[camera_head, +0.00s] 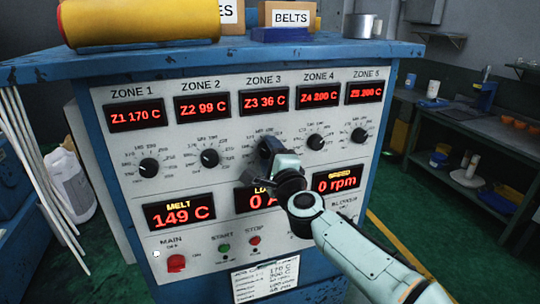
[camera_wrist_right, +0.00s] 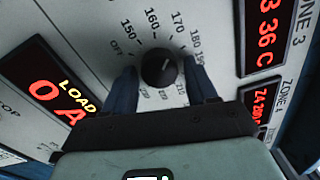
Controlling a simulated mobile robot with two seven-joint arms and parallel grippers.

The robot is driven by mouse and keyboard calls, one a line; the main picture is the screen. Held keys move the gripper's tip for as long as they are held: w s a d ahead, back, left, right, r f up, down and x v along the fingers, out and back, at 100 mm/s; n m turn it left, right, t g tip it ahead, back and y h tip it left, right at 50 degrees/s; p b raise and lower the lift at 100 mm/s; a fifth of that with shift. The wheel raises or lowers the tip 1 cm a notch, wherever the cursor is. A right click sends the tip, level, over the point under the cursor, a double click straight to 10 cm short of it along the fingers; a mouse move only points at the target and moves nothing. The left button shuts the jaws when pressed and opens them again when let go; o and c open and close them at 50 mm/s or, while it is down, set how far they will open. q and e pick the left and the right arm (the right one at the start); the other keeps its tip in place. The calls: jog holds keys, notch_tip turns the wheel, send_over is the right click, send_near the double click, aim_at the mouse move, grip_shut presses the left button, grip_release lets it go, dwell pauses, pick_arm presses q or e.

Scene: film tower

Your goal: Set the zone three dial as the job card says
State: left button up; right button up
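The zone 3 dial (camera_wrist_right: 160,67) is a round black knob on a white panel in the right wrist view. Its scale runs from OFF through 150, 160, 170 and upward. Its pale mark points roughly toward 170 to 180; I cannot read it exactly. My right gripper (camera_wrist_right: 163,86) is open, with one dark finger on each side of the knob and visible gaps. In the head view my right gripper (camera_head: 268,152) hides most of this dial. The zone 3 display (camera_head: 264,101) reads Z3 36 C. The job card (camera_head: 264,278) is low on the panel, only partly legible.
Neighbouring knobs, the zone 2 dial (camera_head: 210,158) and zone 4 dial (camera_head: 316,142), flank the gripper. Below are the load display (camera_head: 246,200), partly covered, and the start (camera_head: 224,249) and stop (camera_head: 254,240) buttons. A yellow roll (camera_head: 140,20) lies on top.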

jog(key=shift+o, duration=0.3)
jog(key=shift+s+f, duration=0.1)
jog(key=shift+s, duration=0.15)
pick_arm(q)
jog(key=f+b, duration=0.2)
jog(key=s+f+b, duration=0.1)
jog(key=f, duration=0.1)
jog(key=shift+s+b, duration=0.2)
jog(key=shift+b, duration=0.15)
pick_arm(e)
jog(key=v, duration=1.3)
jog(key=shift+w, duration=0.1)
